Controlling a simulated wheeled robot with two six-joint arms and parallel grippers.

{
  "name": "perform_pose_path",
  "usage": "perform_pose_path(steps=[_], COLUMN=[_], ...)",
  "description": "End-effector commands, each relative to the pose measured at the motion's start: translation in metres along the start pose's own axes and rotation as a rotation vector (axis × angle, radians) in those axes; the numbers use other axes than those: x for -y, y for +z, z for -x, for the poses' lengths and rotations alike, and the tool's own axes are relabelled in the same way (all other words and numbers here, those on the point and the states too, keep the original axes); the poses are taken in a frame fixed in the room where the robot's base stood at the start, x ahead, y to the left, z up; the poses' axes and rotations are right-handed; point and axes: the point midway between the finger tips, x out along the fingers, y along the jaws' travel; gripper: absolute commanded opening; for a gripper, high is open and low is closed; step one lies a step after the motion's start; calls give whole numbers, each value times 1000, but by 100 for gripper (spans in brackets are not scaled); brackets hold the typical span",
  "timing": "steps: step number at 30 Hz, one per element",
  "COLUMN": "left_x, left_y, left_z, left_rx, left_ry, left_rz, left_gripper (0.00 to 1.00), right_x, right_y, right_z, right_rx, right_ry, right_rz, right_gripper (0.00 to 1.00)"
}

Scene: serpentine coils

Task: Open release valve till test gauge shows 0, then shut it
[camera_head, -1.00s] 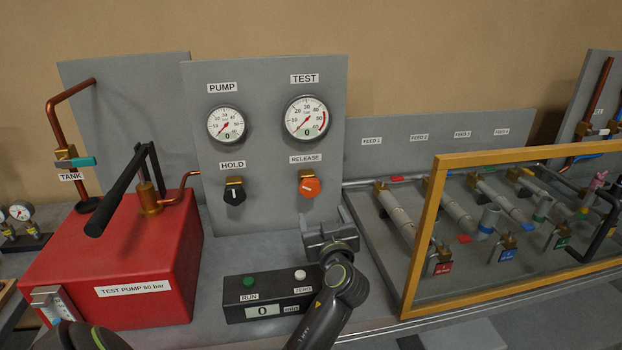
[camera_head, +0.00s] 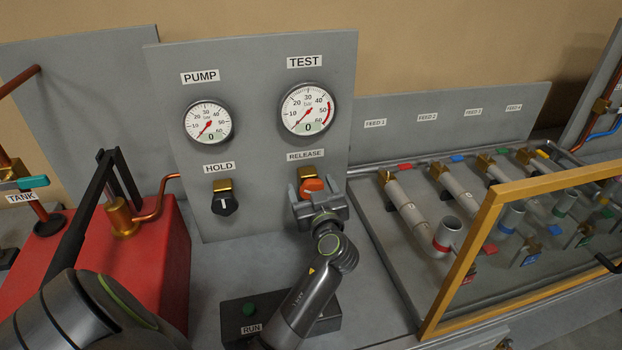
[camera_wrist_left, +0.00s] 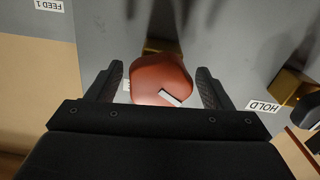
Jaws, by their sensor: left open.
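The orange release knob (camera_head: 313,185) sits on its brass valve under the RELEASE label, partly hidden by my left gripper. My left gripper (camera_head: 318,197) is open in front of it. In the left wrist view the knob (camera_wrist_left: 160,80) lies between the two open fingers (camera_wrist_left: 160,88), with a gap on each side, its white mark slanted. The test gauge (camera_head: 308,110) has its needle at the low end and its digits read 0. The pump gauge (camera_head: 207,122) also reads 0. My right gripper is not in view.
The black hold knob (camera_head: 225,204) is left of the release knob. The red test pump (camera_head: 150,260) with its black lever stands left. A black box (camera_head: 245,308) lies below my arm. A yellow-framed guard (camera_head: 470,250) stands at right before the feed pipes.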

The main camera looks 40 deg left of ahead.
Motion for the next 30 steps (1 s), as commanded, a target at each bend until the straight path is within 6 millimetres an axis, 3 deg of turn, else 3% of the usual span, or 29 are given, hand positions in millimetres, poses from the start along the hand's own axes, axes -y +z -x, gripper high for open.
perform_pose_path(steps=[8,19,30], left_x=[0,0,0], left_y=[0,0,2], left_z=[0,0,0], left_rx=[1,0,0], left_ry=[-1,0,-1], left_rz=[0,-1,-165], left_gripper=[74,29,29], right_x=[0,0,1], right_y=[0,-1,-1], right_z=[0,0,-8], right_rx=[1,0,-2], right_ry=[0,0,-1], right_rz=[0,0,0], right_gripper=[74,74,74])
